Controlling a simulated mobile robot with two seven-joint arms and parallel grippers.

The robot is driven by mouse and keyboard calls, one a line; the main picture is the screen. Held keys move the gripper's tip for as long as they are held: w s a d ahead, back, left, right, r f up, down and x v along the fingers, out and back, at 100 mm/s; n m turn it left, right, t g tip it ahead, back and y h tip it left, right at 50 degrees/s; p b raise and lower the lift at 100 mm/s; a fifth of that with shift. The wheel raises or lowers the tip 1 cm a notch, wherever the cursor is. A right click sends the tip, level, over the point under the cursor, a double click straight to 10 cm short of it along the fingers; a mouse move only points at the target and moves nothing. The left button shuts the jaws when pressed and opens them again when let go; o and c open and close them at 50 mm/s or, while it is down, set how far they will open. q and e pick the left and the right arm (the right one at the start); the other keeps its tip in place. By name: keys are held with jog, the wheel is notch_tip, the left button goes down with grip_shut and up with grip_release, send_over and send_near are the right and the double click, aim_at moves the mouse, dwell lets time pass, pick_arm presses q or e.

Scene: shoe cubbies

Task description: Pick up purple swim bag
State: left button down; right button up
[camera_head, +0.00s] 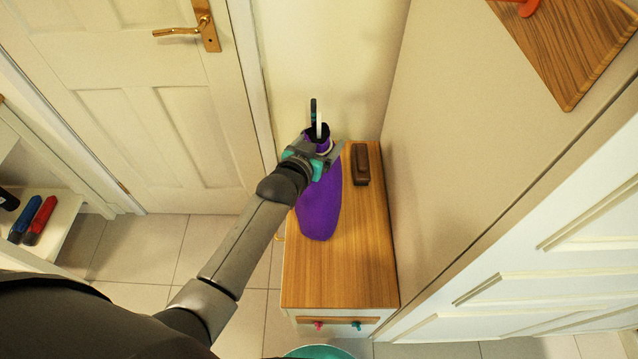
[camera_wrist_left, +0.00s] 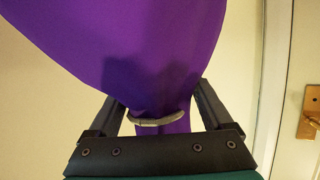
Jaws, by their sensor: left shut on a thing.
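The purple swim bag (camera_head: 321,207) shows in the head view in front of the wooden top of the cabinet (camera_head: 365,255). Its wide body extends towards the front from my left gripper (camera_head: 322,143). In the left wrist view the bag (camera_wrist_left: 140,35) fills the upper middle, and its narrow neck with a grey cord or band passes between the fingers of the left gripper (camera_wrist_left: 160,98). The left gripper is shut on this neck. I cannot tell if the bag's lower end touches the cabinet top. My right gripper is not in view.
A dark brown block-like object (camera_head: 360,165) lies on the cabinet top, right of the gripper. A wall panel (camera_head: 455,130) stands close on the right, and a white door (camera_head: 140,110) is at the left. The front of the cabinet top is bare.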

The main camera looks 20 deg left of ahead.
pick_arm(q)
notch_tip(320, 180, up, 20)
jog(key=p, duration=0.5)
jog(key=shift+p, duration=0.35)
jog(key=shift+r, duration=0.15)
